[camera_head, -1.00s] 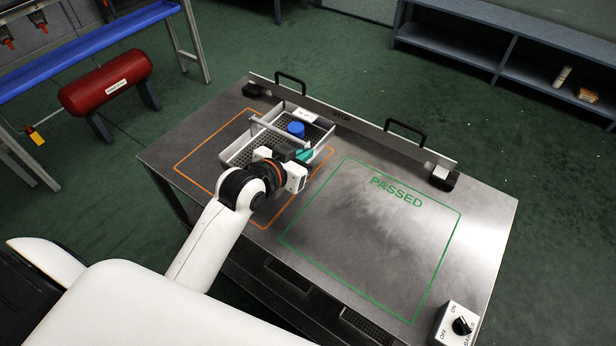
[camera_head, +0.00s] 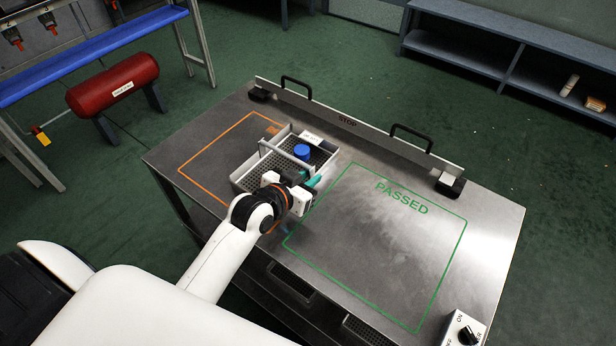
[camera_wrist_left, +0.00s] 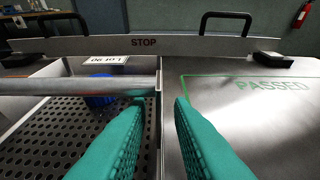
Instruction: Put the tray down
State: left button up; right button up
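The grey tray (camera_head: 240,180) has a perforated floor, a crossbar handle (camera_wrist_left: 60,86) and a paper label. It overlaps the right part of the orange outline on the metal table. A blue round object (camera_head: 302,152) sits inside it. My left gripper (camera_head: 312,184) is at the tray's right side. In the left wrist view its teal fingers (camera_wrist_left: 160,101) are apart, one on each side of the tray's right wall, with gaps visible beside it. I cannot tell whether the tray rests on the table. My right gripper is not in view.
The green PASSED outline (camera_head: 375,245) to the right is empty. A raised STOP rail (camera_head: 350,122) with black handles runs along the table's back edge. A switch box (camera_head: 466,328) stands at the front right corner.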

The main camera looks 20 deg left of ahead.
pick_arm(q)
jog(key=shift+o, duration=0.4)
jog(key=shift+r, duration=0.15)
jog(key=v, duration=1.2)
